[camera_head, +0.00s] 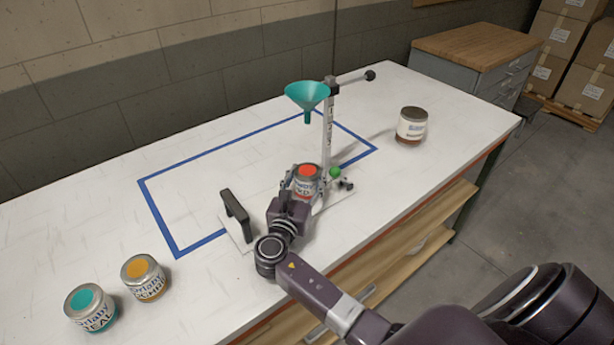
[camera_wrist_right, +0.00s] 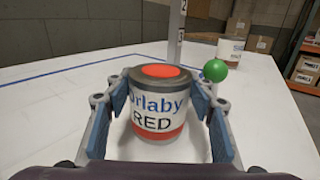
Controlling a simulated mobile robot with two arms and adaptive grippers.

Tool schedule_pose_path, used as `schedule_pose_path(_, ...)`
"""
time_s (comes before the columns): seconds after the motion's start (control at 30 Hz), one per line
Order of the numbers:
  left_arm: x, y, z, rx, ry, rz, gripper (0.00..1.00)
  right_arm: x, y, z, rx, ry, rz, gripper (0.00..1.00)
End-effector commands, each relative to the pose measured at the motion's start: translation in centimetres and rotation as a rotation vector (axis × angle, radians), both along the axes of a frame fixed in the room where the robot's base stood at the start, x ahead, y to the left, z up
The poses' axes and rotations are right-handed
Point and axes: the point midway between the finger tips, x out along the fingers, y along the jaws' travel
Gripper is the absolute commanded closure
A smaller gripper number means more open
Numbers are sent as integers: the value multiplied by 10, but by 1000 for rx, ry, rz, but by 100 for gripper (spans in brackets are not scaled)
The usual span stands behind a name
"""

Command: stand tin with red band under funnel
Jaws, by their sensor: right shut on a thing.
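The tin with the red band (camera_head: 307,176) is upright, with a red spot on its lid. In the right wrist view the tin (camera_wrist_right: 158,105) shows "RED" on its label, between two blue finger pads. My right gripper (camera_head: 304,186) is shut on it. The teal funnel (camera_head: 307,94) hangs on a post (camera_head: 327,140) above the tin in the head view. The tin is close in front of the post; I cannot tell whether it is exactly below the spout or touches the base plate (camera_head: 340,200). My left gripper is not in view.
A black handle (camera_head: 235,214) stands left of my right gripper. A green ball (camera_head: 336,172) is right of the tin. The blue-taped area (camera_head: 158,222) is largely clear.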

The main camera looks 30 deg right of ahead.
Motion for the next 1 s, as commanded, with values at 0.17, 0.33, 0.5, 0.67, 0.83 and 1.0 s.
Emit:
schedule_pose_path(0.17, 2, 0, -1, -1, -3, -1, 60, 0, 0, -2, 0, 0, 0, 44)
schedule_pose_path(0.33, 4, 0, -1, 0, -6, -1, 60, 0, 0, -2, 0, 0, 0, 43)
schedule_pose_path(0.5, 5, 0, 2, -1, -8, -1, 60, 0, 0, 2, 1, -1, 0, 43)
schedule_pose_path(0.67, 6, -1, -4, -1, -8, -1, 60, -13, 17, -2, 4, 0, 2, 43)
schedule_pose_path(0.83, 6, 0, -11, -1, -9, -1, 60, -37, 45, -3, 6, 1, 1, 43)
schedule_pose_path(1.0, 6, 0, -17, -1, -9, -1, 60, -59, 71, -2, 4, 0, 2, 43)
